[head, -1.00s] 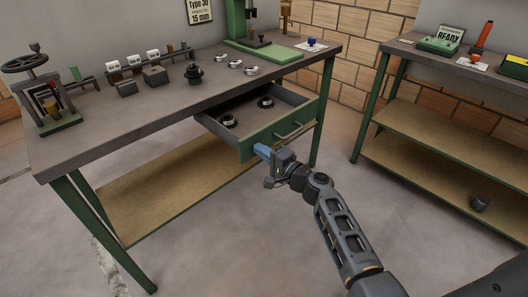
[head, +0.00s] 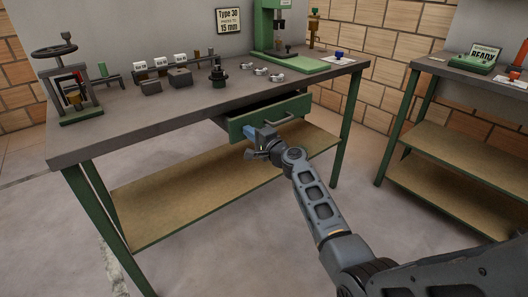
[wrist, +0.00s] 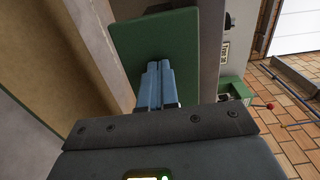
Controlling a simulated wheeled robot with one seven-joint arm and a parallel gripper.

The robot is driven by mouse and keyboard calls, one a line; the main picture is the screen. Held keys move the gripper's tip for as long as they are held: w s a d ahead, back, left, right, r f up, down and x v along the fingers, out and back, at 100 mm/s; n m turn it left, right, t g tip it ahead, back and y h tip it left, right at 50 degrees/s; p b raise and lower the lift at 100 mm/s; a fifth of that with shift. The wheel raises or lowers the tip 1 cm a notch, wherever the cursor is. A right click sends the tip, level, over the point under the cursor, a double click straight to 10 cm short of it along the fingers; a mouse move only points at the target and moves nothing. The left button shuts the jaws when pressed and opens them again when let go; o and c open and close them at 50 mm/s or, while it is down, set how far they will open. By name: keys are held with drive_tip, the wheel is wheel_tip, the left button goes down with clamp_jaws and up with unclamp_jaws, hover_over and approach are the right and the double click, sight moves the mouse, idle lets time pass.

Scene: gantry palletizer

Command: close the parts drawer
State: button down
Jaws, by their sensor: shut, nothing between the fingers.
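The parts drawer has a green front (head: 296,105) with a pale bar handle, and hangs under the grey bench top. It stands out a little from the bench, with a narrow dark gap showing above its front. My gripper (head: 248,131) is shut and empty, its blue fingers at the lower left part of the drawer front. In the wrist view the shut fingers (wrist: 154,68) point at the green drawer front (wrist: 150,42) and appear to touch it or be very close. The drawer's inside is mostly hidden.
The workbench (head: 150,126) carries a small press at left, labelled blocks, several metal rings and a green press (head: 270,30). Its lower shelf (head: 180,200) is empty. A second bench (head: 470,130) stands at right. The floor between is clear.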

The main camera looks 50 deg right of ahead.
sight(240, 125)
drive_tip(key=b+x, duration=0.2)
drive_tip(key=x, duration=0.3)
drive_tip(key=shift+f, duration=0.1)
drive_tip(key=shift+w+b, duration=0.15)
drive_tip(key=shift+b, duration=0.15)
drive_tip(key=shift+w+r, duration=0.15)
drive_tip(key=shift+r, duration=0.2)
